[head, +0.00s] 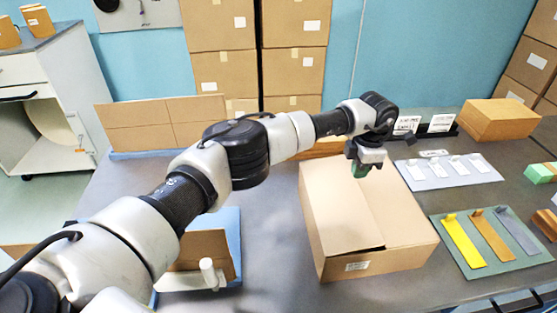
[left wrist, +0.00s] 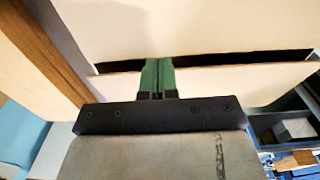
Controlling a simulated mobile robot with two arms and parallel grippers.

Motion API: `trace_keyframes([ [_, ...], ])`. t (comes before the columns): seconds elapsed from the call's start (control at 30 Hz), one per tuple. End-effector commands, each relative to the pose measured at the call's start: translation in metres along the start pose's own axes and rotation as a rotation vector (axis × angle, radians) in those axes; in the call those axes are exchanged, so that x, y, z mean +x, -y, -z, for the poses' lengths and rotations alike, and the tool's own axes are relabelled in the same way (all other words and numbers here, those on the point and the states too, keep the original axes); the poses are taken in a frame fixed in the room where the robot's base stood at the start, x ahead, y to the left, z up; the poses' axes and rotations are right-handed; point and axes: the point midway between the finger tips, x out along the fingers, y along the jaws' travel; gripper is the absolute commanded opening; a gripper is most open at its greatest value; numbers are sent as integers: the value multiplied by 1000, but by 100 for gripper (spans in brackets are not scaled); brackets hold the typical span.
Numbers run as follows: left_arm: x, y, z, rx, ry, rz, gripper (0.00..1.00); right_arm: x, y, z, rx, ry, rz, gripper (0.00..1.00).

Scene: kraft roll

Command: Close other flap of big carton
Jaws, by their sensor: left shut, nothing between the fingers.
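The big carton (head: 330,215) stands on the grey table in the middle of the head view. Its left and right top flaps both lie over the top, with a seam running between them from the far side to the near edge. My left gripper (head: 359,172) is over the far part of the top, near the seam. Its green fingers are shut and empty. In the left wrist view the fingers (left wrist: 157,76) are seen against the tan flaps (left wrist: 200,28), beside a narrow dark gap between them. I cannot tell whether they touch the cardboard. My right gripper is not in view.
A grey mat with several small tags (head: 447,185) and a green mat with coloured strips (head: 466,250) lie right of the carton. A closed brown box (head: 498,118) is at the back right. A blue tray (head: 228,225) holds cardboard on the left, partly behind my arm.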

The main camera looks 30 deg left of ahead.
Motion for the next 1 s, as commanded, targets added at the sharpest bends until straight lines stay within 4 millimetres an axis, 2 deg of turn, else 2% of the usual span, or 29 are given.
trace_keyframes([
  [0.63,3,0,-1,1,1,0,0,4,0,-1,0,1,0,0],
  [1.0,-11,0,0,0,1,0,0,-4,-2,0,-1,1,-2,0],
])
